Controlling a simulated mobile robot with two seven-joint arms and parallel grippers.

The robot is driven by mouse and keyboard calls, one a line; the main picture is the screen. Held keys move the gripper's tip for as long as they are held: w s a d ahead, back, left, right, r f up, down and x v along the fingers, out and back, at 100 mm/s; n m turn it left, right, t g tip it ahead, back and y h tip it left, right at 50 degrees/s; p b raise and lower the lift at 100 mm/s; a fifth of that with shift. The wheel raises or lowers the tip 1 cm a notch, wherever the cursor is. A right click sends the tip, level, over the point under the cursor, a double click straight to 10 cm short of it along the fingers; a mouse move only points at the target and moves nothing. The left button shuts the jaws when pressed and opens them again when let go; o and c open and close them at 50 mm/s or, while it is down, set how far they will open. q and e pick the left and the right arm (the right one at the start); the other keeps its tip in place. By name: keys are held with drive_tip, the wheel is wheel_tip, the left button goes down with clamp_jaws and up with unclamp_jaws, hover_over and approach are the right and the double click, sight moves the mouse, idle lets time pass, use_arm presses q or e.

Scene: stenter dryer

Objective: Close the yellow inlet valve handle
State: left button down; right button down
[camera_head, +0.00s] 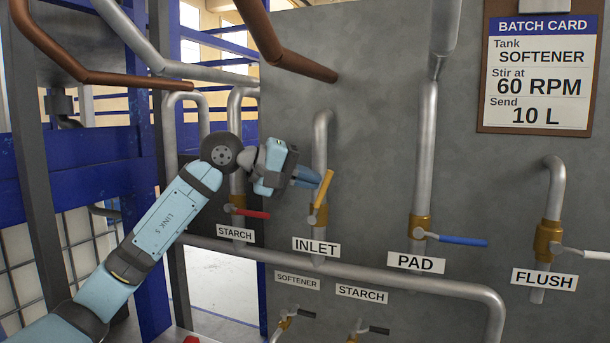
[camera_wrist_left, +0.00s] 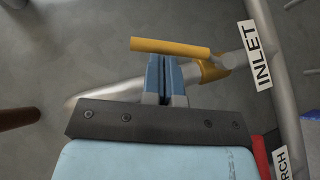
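The yellow inlet valve handle (camera_head: 323,189) points steeply up and slightly right from its brass valve (camera_head: 319,215), above the INLET label (camera_head: 316,247). My left gripper (camera_head: 311,177) is just left of the handle, its blue fingertips at or very near it. In the left wrist view the yellow handle (camera_wrist_left: 170,47) lies crosswise at the fingertips of the gripper (camera_wrist_left: 164,60). The two fingers are together with the handle not between them. Whether they touch the handle is unclear. My right gripper is not in view.
A red starch handle (camera_head: 251,213) is to the left, below my wrist. A blue pad handle (camera_head: 463,240) and a white flush handle (camera_head: 590,254) are to the right. Brown pipes (camera_head: 285,45) cross above.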

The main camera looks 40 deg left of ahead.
sight(329, 177)
use_arm(q)
drive_tip(key=d+y+p, duration=0.1)
drive_tip(key=g, duration=0.1)
drive_tip(key=d+m+y+p, duration=0.1)
drive_tip(key=shift+w+d+r+y+p, duration=0.2)
drive_tip(key=shift+w+d+y+p, duration=0.05)
drive_tip(key=shift+d+y+p, duration=0.1)
drive_tip(key=shift+w+d+f+m+g+y+p, duration=0.15)
drive_tip(key=shift+d+f+m+g+y+p, duration=0.25)
drive_tip(key=shift+d+y+p, duration=0.25)
drive_tip(key=w+d+f+m+g+y+b, duration=0.1)
drive_tip(key=d+f+y+b, duration=0.2)
drive_tip(key=d+f, duration=0.1)
drive_tip(key=shift+f+y, duration=0.3)
drive_tip(key=shift+f, duration=0.25)
drive_tip(key=shift+d+f, duration=0.1)
